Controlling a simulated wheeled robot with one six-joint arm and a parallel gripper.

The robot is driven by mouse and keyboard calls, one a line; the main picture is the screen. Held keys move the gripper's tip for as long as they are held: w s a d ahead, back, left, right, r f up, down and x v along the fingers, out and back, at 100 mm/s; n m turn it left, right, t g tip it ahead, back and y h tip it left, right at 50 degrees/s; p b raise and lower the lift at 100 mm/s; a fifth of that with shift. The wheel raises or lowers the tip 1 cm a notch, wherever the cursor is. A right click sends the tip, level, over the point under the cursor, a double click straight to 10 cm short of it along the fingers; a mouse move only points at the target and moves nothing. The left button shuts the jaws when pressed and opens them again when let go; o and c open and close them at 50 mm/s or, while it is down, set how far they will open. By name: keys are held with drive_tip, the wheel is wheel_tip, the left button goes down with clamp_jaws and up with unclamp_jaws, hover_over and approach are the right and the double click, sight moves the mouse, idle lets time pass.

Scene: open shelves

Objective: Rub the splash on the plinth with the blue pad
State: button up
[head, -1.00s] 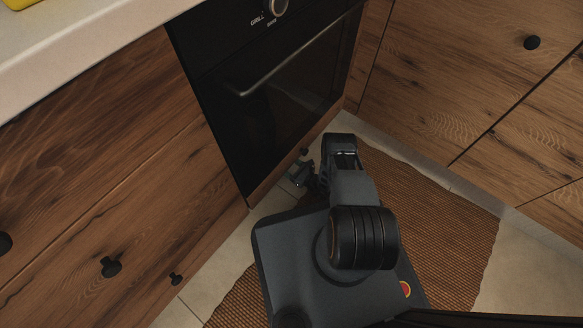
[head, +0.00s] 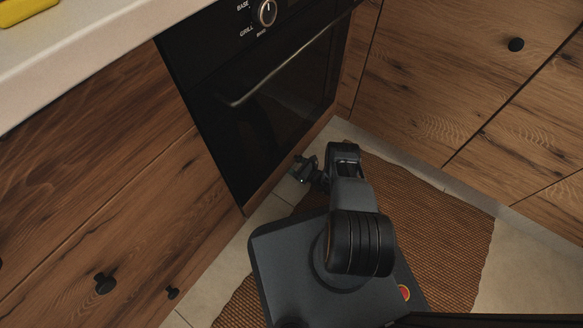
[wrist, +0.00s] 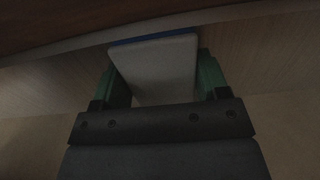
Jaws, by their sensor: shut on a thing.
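My gripper (head: 304,171) is low by the floor, in front of the wooden strip under the oven. In the wrist view my gripper (wrist: 154,88) has its green fingers on either side of a pad (wrist: 157,66) and is shut on it. The pad shows a pale grey face, with a blue layer along its far edge. The far edge is close to a pale surface beneath a dark wooden edge; I cannot tell whether they touch. The plinth (head: 291,163) runs low along the oven front. No splash can be made out in either view.
The black oven (head: 265,100) with its bar handle stands just beyond my gripper. Wooden drawers with dark knobs are at left and right. A brown woven rug (head: 430,225) lies on the pale tiled floor (head: 530,270). A yellow thing (head: 22,10) sits on the counter.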

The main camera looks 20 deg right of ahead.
drive_tip(key=shift+w+d+r, duration=0.1)
drive_tip(key=shift+w+d, duration=0.55)
drive_tip(key=shift+d, duration=0.25)
drive_tip(key=shift+w+d, duration=0.65)
drive_tip(key=shift+d, duration=0.25)
drive_tip(key=shift+w, duration=0.1)
drive_tip(key=shift+a, duration=0.1)
drive_tip(key=shift+s+a+p, duration=0.4)
drive_tip(key=shift+s+a, duration=0.15)
drive_tip(key=shift+a, duration=0.2)
drive_tip(key=shift+s+a+p, duration=0.35)
drive_tip(key=shift+s+a, duration=0.2)
drive_tip(key=shift+a, duration=0.2)
drive_tip(key=shift+s+a+p, duration=0.55)
drive_tip(key=shift+s+a, duration=0.65)
drive_tip(key=shift+a, duration=0.2)
drive_tip(key=shift+s+a+p, duration=0.15)
drive_tip(key=shift+s+a, duration=0.35)
drive_tip(key=shift+a, duration=0.25)
drive_tip(key=shift+s+a+p, duration=0.15)
drive_tip(key=shift+s+a, duration=0.3)
drive_tip(key=shift+a, duration=0.25)
drive_tip(key=shift+s, duration=0.1)
drive_tip(key=shift+p+v, duration=0.3)
drive_tip(key=shift+v, duration=2.65)
drive_tip(key=shift+d, duration=0.1)
